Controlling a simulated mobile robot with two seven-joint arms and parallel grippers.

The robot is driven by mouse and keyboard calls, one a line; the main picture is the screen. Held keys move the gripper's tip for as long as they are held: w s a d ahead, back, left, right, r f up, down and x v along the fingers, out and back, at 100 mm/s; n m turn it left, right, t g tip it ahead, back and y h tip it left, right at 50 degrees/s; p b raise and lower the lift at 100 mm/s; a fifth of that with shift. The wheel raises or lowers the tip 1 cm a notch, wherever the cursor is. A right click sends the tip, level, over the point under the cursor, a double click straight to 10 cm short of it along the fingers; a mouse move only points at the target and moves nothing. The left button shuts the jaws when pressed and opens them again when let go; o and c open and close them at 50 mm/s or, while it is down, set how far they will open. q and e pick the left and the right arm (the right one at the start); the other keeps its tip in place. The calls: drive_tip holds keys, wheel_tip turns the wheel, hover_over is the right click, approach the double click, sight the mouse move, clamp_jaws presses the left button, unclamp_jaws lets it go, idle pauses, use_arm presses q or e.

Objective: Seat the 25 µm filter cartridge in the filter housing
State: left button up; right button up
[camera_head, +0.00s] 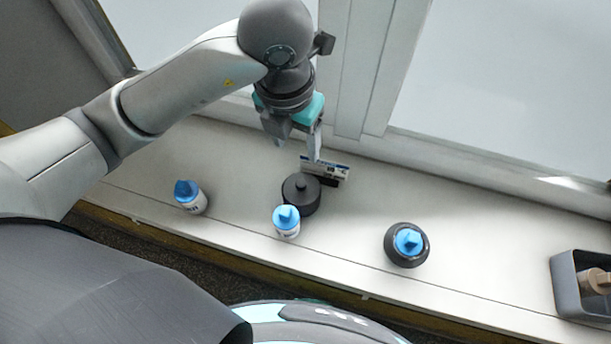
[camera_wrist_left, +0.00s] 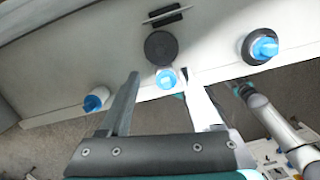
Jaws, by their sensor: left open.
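A dark round cup (camera_head: 393,256), apparently the filter housing, stands on the sill at centre right. A blue-topped cartridge (camera_head: 408,240) sits inside it, its lower part hidden. Two other white cartridges with blue tops stand on the sill: one in the middle (camera_head: 287,226) and one at the left (camera_head: 191,199). Their labels are too small to read. My left gripper (camera_head: 300,150) is open and empty above the sill. In the left wrist view its fingers (camera_wrist_left: 160,75) appear either side of the middle cartridge (camera_wrist_left: 166,80), apart from it.
A grey bin (camera_head: 565,285) with a brown object is at far right. The sill is clear between housing and bin.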

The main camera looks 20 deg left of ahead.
use_arm(q)
approach(301, 183)
drive_tip(key=f, duration=0.3)
drive_tip(key=shift+w+f, duration=0.1)
drive_tip(key=shift+w, duration=0.2)
drive_tip(key=shift+f, duration=0.45)
drive_tip(key=shift+w+d+f, duration=0.1)
drive_tip(key=shift+w+f, duration=0.05)
drive_tip(key=shift+f, duration=1)
drive_tip(key=shift+w+f, duration=0.1)
drive_tip(key=shift+f, duration=1.05)
clamp_jaws()
use_arm(e)
drive_tip(key=shift+s+f, duration=0.3)
drive_tip(key=shift+s, duration=0.65)
